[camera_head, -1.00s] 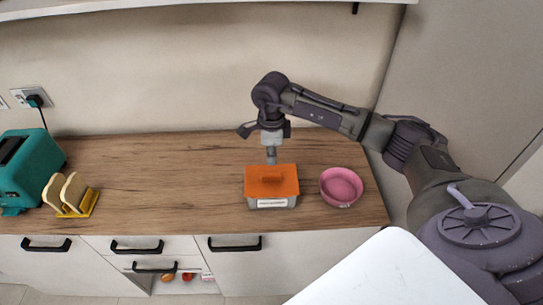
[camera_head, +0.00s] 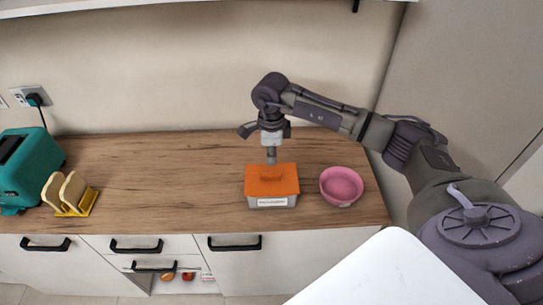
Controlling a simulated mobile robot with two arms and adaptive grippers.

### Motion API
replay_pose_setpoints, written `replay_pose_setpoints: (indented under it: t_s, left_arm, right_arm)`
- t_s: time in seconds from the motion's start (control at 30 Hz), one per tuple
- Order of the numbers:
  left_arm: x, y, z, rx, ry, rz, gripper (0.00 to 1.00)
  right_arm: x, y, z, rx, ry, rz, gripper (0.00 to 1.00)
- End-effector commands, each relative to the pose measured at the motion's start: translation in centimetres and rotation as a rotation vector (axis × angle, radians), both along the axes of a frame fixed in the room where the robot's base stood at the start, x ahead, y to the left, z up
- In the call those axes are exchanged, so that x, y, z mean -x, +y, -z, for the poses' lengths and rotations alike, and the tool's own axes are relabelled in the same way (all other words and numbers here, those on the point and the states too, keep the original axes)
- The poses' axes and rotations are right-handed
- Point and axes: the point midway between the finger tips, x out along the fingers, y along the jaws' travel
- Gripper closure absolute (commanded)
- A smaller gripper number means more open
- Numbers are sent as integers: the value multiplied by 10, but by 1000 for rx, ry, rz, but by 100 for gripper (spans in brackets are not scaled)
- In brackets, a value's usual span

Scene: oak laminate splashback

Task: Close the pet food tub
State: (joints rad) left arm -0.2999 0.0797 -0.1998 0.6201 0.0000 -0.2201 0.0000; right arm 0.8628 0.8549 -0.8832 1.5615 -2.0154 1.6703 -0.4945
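The pet food tub (camera_head: 272,202) is a grey box with a white label on its front, standing on the wooden counter. My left gripper is not in view.
A pink bowl (camera_head: 341,185) stands just right of the tub. A teal toaster (camera_head: 27,168) and a yellow rack (camera_head: 77,204) with bread slices stand at the left. The counter (camera_head: 165,175) between rack and tub is clear.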

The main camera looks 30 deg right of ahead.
Motion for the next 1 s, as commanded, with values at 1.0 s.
replay_pose_setpoints:
  t_s: [1.0]
  left_arm:
    - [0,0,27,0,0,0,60]
  right_arm:
    - [0,0,32,1,1,1,100]
